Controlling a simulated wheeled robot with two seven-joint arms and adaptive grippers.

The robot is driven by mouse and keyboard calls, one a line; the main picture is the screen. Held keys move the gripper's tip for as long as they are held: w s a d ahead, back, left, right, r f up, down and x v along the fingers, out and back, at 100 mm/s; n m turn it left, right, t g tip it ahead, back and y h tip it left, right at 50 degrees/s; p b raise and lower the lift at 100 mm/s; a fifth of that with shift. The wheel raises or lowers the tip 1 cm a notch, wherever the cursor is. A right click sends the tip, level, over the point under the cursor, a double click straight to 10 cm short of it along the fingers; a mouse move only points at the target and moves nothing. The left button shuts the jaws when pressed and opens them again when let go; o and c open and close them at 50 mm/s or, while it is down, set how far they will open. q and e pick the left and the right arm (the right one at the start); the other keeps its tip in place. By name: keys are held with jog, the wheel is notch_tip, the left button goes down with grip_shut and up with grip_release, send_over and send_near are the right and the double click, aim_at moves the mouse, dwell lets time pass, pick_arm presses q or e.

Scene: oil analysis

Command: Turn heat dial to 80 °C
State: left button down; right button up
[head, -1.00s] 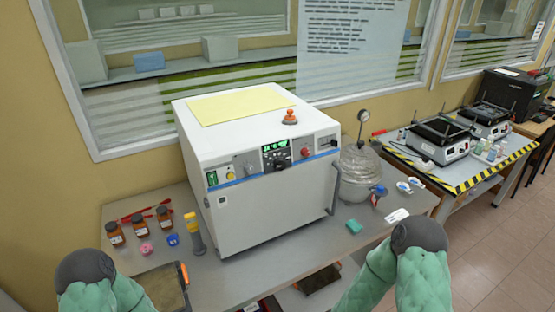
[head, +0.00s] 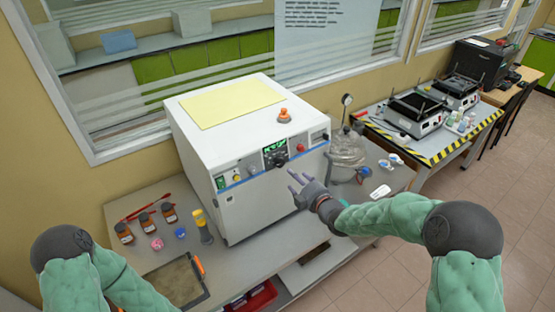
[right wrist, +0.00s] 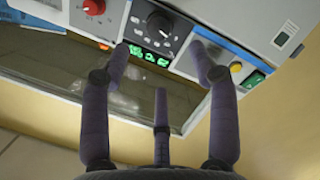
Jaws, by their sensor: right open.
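The white oven-like machine (head: 275,205) stands on the grey bench with its control panel facing me. Its black heat dial (head: 281,159) sits just below a green-lit display (head: 274,148). In the right wrist view the black dial (right wrist: 160,22) is at top centre, with the display (right wrist: 149,56) below it; the digits are hard to read. My right gripper (head: 297,181) is open and empty, in front of the panel and below the dial in the head view. Its spread fingers (right wrist: 160,52) do not touch the dial. My left arm shows at lower left; its gripper is out of frame.
A red knob (right wrist: 94,6) and a yellow button (right wrist: 236,67) flank the dial. An orange-red object (head: 284,115) sits on the machine's top. Brown bottles (head: 147,223) and a yellow-topped tool (head: 202,226) stand left. A glass vessel (head: 348,150) stands right, near the gripper.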

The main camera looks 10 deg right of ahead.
aim_at(281, 164)
jog(key=shift+p+x, duration=0.75)
jog(key=shift+x, duration=4.65)
jog(key=shift+d+r, duration=0.1)
jog(key=c, duration=1.1)
